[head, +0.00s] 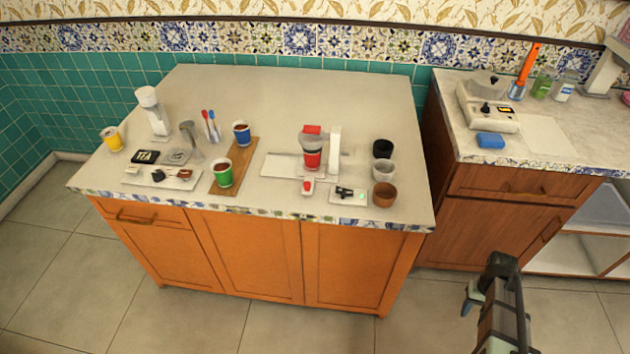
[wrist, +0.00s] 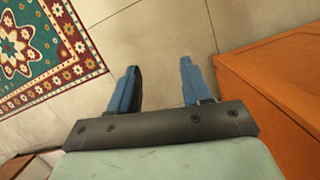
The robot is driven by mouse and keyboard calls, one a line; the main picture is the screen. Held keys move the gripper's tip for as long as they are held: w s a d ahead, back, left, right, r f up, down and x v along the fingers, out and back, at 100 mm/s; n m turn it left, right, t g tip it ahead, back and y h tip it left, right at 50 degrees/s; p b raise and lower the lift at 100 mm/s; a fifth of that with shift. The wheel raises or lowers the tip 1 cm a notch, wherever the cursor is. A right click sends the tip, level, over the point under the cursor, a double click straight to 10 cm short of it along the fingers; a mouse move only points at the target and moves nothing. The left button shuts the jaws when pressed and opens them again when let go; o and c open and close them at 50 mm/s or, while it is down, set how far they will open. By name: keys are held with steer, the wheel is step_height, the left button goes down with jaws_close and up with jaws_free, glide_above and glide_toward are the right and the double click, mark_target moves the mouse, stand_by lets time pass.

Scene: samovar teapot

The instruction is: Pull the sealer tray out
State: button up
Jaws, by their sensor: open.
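The sealer (head: 334,150) stands on the right half of the island counter, with a white upright and a red top. A red cup (head: 312,158) sits at its front. A flat pale plate (head: 279,165), which may be its tray, extends left from its base; I cannot tell how far it is drawn out. My gripper (head: 467,302) is low over the floor, right of the island and well apart from the sealer. In the wrist view my gripper (wrist: 160,78) has two blue fingers spread apart with nothing between them.
Small black, white and brown cups (head: 384,195) stand right of the sealer. A small switch box (head: 348,196) and a red-and-white item (head: 307,186) lie in front. A wooden board (head: 234,166) with two cups is to the left. The back of the counter (head: 290,90) is clear.

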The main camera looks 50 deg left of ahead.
steer(key=w+a+r+n+t+y, duration=0.1)
steer(key=w+a+r+n+t, duration=0.2)
steer(key=a+r, duration=1.2)
steer(key=w+a+r+n+t, duration=0.15)
steer(key=w+a+r, duration=0.25)
steer(key=a+r, duration=1.1)
steer(key=n+g, duration=0.2)
steer(key=n, duration=0.5)
glide_toward(307, 184)
steer(key=shift+y, duration=0.4)
steer(key=f, duration=0.9)
steer(key=shift+w+d, duration=0.2)
steer(key=shift+d, duration=0.1)
jaws_close()
